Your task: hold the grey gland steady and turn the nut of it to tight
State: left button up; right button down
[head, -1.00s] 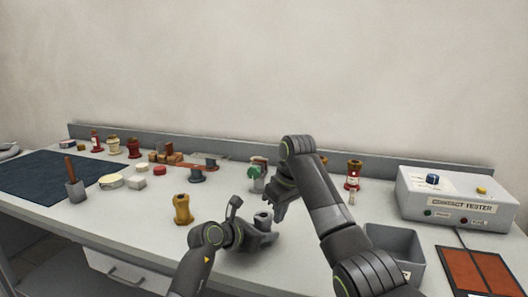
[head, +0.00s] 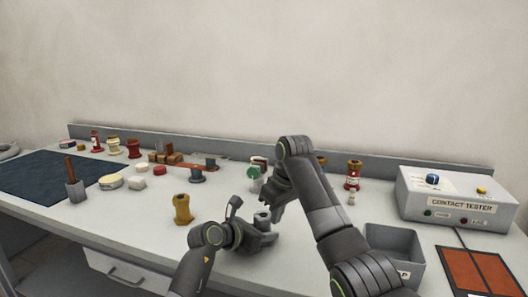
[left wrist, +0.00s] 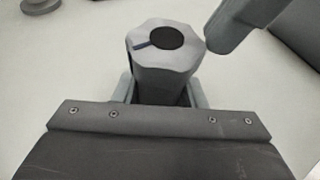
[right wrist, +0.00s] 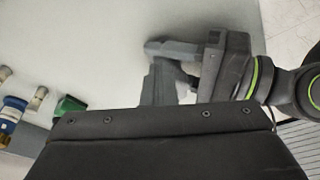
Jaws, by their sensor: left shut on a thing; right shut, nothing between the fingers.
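The grey gland (head: 262,217) stands upright above the bench near the front middle, held in my left gripper (head: 268,231). In the left wrist view its lobed nut (left wrist: 178,58) is on top, with a dark round opening and a dark blue line on its top face. The left fingers (left wrist: 160,95) are shut around the body below the nut. My right gripper (head: 274,206) is shut and empty, just beside and above the nut. In the left wrist view its fingers (left wrist: 238,32) are right of the nut, apart from it. In the right wrist view the gland is mostly hidden.
A yellow-brown bushing (head: 182,209) stands left of my left gripper. A green-topped part (head: 254,173) stands behind the gland. A grey bin (head: 392,242) and the contact tester (head: 455,200) are to the right. Several small parts stand further left and back.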

pick_arm(q)
jog(key=shift+s+f, duration=0.1)
jog(key=shift+f, duration=0.25)
pick_arm(e)
jog(key=shift+s+a, duration=0.65)
jog(key=shift+a, duration=0.35)
jog(key=shift+s, duration=0.35)
jog(key=w+a+v, duration=0.1)
jog(key=v, duration=0.4)
jog(key=shift+d+r, duration=0.25)
jog(key=shift+r, duration=0.3)
notch_tip(320, 180, down, 6)
jog(key=w+d, duration=0.2)
jog(key=shift+d, duration=0.15)
dwell(0.4)
jog(key=shift+w+a, duration=0.15)
jog(key=shift+a, duration=0.1)
dwell(0.7)
